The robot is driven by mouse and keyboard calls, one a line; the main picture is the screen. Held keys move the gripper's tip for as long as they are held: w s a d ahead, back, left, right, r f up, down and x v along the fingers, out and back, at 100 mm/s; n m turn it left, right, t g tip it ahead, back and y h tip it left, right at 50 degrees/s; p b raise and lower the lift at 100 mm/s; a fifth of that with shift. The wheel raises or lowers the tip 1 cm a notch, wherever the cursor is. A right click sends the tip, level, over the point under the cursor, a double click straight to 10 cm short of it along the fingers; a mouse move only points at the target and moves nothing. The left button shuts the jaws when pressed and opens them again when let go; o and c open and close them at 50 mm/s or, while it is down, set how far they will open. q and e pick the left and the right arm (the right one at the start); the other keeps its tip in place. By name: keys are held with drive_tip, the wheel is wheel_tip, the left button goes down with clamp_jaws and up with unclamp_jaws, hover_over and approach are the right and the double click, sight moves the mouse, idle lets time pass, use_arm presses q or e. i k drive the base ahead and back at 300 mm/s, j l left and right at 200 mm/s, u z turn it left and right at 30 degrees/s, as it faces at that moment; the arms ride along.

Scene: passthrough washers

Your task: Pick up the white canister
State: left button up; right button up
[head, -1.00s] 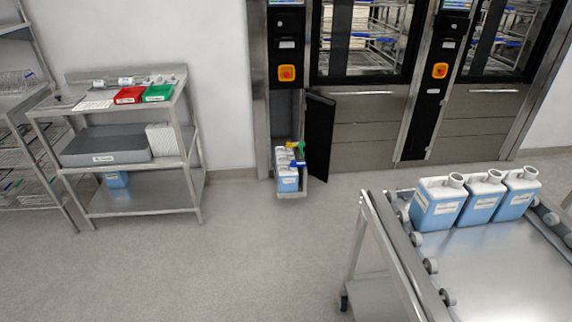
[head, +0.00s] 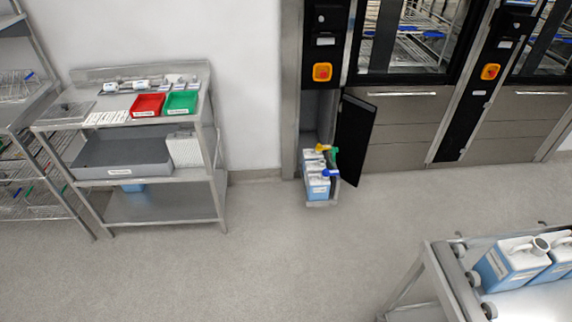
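Canisters with white tops and light blue lower bodies (head: 511,262) stand upright on the metal trolley at the lower right, cut off by the picture's right edge. More white-and-blue canisters (head: 317,187) stand in a narrow pulled-out drawer at the base of the washer, with yellow, green and blue caps or fittings above them. A white box-like container (head: 184,150) is on the middle shelf of the left cart; I cannot tell if it is a canister. Neither of my grippers shows.
The steel trolley (head: 443,284) with rollers along its edge fills the lower right corner. A black door (head: 355,141) stands open beside the drawer. The steel cart (head: 150,206) holds red (head: 147,105) and green (head: 181,103) trays and a grey bin (head: 120,157). The middle floor is clear.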

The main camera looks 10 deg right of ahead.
sight(313, 166)
drive_tip(key=i+l+u, duration=0.25)
drive_tip(key=i, duration=0.4)
drive_tip(key=i+l+u, duration=0.2)
drive_tip(key=i, duration=0.4)
drive_tip(key=i+l+u, duration=0.25)
drive_tip(key=i+l, duration=0.25)
drive_tip(key=i, duration=0.05)
